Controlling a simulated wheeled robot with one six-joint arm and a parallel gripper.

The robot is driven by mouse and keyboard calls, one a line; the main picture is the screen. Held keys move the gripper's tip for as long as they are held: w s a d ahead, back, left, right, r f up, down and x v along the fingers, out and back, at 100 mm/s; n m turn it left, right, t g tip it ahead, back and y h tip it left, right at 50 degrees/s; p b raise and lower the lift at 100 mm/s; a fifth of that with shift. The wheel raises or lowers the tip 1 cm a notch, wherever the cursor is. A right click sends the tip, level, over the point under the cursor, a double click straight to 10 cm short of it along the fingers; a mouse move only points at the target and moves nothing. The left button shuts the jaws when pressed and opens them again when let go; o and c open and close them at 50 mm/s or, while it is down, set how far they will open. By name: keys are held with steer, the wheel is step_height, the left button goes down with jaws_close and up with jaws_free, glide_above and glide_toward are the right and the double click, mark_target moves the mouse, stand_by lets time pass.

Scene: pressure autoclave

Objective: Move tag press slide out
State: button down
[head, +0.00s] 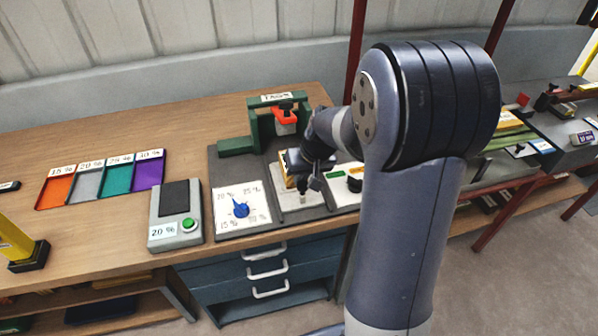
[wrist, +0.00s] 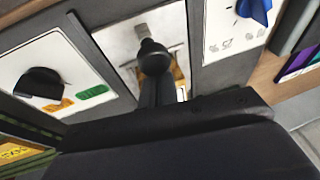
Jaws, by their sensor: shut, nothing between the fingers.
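A white-and-grey panel (head: 303,201) lies on the dark mat, between the blue-dial panel and another white panel. It also shows in the wrist view (wrist: 120,42), where a dark ball-ended part (wrist: 152,58) stands before it, with orange-yellow pieces partly hidden behind. I cannot tell which part is the slide. My gripper (head: 304,190) is over this panel, shut and empty. Its dark body fills the bottom of the wrist view and hides what is beneath. Whether it touches anything is unclear. A green press-like frame (head: 262,125) with a red-orange part (head: 285,121) stands behind.
A blue dial (head: 241,210) on a white panel lies to the left. Further left are a grey box with a green button (head: 189,224) and several coloured trays (head: 103,179). A black knob (wrist: 41,83) is on the other panel. Drawers (head: 264,270) sit below the bench.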

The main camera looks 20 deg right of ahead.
steer(key=shift+s+b, duration=0.65)
steer(key=shift+s, duration=2.6)
steer(key=shift+s+f, duration=0.1)
steer(key=shift+f, duration=0.05)
steer(key=shift+w+r+p, duration=0.45)
steer(key=shift+w+r, duration=0.15)
steer(key=shift+r, duration=0.1)
step_height(320, 180, up, 7)
steer(key=p, duration=0.5)
steer(key=shift+f, duration=0.15)
